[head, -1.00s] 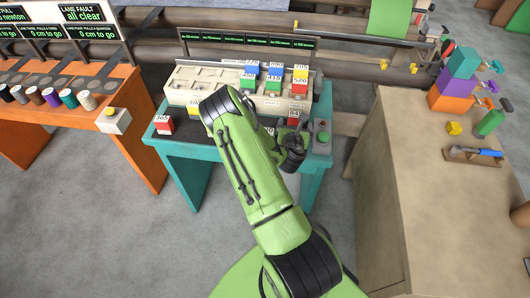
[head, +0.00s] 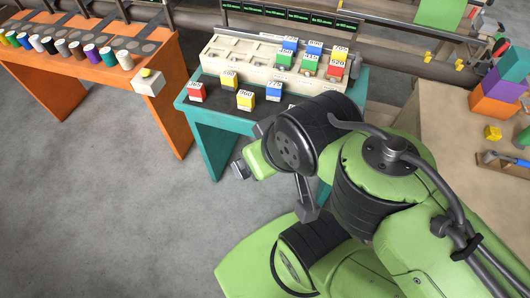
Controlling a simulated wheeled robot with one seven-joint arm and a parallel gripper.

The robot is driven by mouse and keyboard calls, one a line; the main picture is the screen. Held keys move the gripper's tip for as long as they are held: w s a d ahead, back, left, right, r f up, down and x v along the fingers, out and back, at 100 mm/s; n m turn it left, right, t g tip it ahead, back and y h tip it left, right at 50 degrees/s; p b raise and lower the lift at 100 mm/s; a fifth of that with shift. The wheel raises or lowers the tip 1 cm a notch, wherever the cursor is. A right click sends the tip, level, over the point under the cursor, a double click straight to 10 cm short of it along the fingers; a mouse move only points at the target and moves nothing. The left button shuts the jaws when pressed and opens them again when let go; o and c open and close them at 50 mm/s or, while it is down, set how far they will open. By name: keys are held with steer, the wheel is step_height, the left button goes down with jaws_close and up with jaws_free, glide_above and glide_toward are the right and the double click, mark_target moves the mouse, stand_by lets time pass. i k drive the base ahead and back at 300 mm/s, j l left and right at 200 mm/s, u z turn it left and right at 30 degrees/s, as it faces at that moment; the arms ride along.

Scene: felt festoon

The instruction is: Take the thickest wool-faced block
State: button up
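Small numbered blocks are on the teal table (head: 215,113). In front of the cream rack (head: 225,52) lie a red block (head: 197,92), a yellow block (head: 229,81), another yellow block (head: 245,100) and a blue block (head: 273,92). Green (head: 310,64), blue (head: 289,45), red (head: 335,70) and yellow blocks sit in the rack's right part. I cannot tell which are wool-faced or thickest. My folded arm hides the table's front right. What seems to be my gripper (head: 240,170) shows partly at the table's front; its fingers are unclear.
An orange table (head: 150,110) with several spools (head: 91,53) stands at left. A beige bench (head: 440,115) at right carries stacked orange (head: 493,102) and purple blocks and a small yellow piece (head: 493,132). Grey floor (head: 110,210) is open at front left.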

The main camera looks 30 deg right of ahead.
mark_target(245, 99)
steer(key=i+l+u, duration=0.15)
steer(key=u, duration=0.2)
steer(key=i+l+u, duration=0.35)
steer(key=k+j, duration=0.05)
